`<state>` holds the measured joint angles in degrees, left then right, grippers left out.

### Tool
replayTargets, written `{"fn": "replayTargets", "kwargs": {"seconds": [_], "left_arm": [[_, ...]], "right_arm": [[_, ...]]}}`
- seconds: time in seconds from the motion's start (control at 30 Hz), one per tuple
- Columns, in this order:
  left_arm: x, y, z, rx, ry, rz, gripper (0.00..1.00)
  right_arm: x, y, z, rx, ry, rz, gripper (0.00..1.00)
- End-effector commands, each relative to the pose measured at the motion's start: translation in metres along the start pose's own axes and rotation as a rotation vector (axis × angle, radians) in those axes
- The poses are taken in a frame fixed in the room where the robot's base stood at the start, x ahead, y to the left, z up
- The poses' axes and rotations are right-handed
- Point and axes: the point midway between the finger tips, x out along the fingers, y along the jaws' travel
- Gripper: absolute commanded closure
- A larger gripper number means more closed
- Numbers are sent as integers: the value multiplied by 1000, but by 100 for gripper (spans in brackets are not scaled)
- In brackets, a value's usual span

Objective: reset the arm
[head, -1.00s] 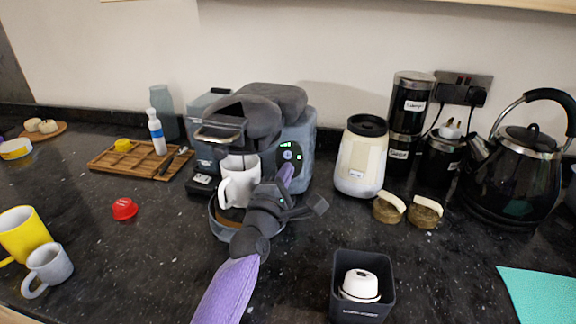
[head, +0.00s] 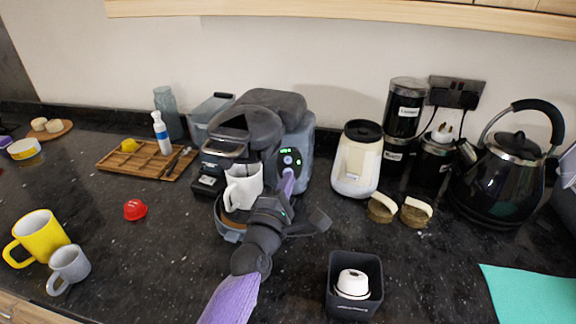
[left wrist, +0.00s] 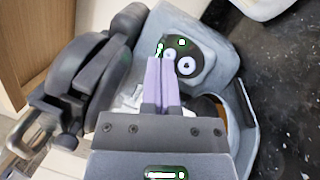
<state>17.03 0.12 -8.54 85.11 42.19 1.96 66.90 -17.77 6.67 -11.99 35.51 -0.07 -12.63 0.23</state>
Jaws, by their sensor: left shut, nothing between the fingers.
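My left arm comes in from the bottom of the head view. My left gripper (head: 289,182) is shut and empty, its lilac fingers pressed together, in front of the grey coffee machine (head: 262,125) near its round buttons and green lights. In the left wrist view, the shut fingers (left wrist: 162,62) point at the button panel (left wrist: 185,58). I cannot tell whether they touch it. A white mug (head: 243,187) stands under the machine's spout, partly hidden by the gripper. My right gripper is not in view.
A yellow mug (head: 38,238), a grey mug (head: 69,268) and a red capsule (head: 135,210) are at left. A wooden tray (head: 118,161) is behind them. A dark box (head: 355,310), cream canister (head: 358,160), two brushes and black kettle (head: 506,180) are at right.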

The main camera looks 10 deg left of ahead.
Motion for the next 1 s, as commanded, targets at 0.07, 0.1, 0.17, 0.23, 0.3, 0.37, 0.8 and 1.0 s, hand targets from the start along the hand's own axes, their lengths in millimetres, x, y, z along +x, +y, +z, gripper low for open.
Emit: {"fn": "replayTargets", "kwargs": {"seconds": [0.07,0.1,0.17,0.23,0.3,0.37,0.8,1.0], "left_arm": [[-1,0,0,0,0,0,100],[-1,0,0,0,0,0,100],[-1,-1,0,0,0,0,100],[-1,-1,0,0,0,0,100],[-1,-1,0,0,0,0,100],[0,-1,0,0,0,0,100],[12,67,21,3,-6,17,100],[16,86,27,3,-7,21,100]], "right_arm": [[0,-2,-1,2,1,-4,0],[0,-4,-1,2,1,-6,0],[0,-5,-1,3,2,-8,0],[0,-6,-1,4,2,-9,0],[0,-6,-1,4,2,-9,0],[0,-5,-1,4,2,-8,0],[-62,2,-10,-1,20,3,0],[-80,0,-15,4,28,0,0]]}}
